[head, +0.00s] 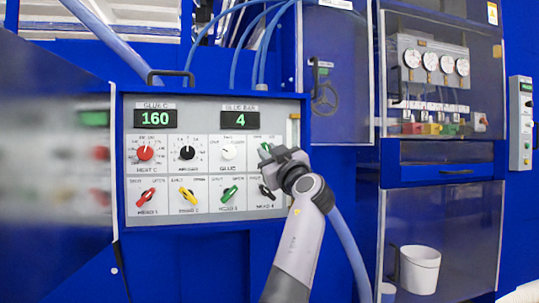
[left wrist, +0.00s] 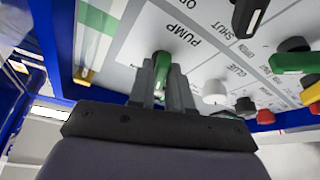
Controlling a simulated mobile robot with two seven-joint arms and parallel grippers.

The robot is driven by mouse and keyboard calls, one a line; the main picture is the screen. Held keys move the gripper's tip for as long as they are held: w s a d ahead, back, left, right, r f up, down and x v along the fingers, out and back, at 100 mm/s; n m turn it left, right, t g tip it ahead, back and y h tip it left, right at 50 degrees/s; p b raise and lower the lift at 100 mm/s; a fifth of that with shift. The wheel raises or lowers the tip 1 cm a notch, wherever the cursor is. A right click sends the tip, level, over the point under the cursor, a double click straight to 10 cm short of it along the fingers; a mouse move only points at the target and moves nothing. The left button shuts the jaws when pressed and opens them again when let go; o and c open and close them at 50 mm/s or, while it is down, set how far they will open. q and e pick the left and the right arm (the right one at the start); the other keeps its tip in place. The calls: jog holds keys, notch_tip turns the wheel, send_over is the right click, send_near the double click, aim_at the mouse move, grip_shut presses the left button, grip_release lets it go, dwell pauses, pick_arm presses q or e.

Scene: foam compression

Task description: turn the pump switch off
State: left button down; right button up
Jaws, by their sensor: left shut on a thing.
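The pump switch is a green knob (head: 264,148) at the upper right of the grey control panel (head: 290,190). In the left wrist view the green pump switch (left wrist: 162,66) stands between my fingers, beside the printed word PUMP. My left gripper (head: 268,157) is at the panel, shut on this switch; it also shows in the left wrist view (left wrist: 160,84). The gripper hides part of the switch and its label in the head view. My right gripper is not in view.
Other knobs sit close by: a white glue knob (head: 228,152), a green head knob (head: 229,194) and a black one (head: 266,191) just below my gripper. Displays (head: 240,120) read 160 and 4. A clear-doored cabinet with gauges (head: 432,62) and a white bucket (head: 420,268) stand right.

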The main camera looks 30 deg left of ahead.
pick_arm(q)
jog(key=shift+r+n+g, duration=0.15)
jog(key=shift+n+g, duration=0.25)
jog(key=shift+n, duration=0.7)
jog(key=c, duration=1.1)
grip_release()
jog(key=shift+c, duration=0.2)
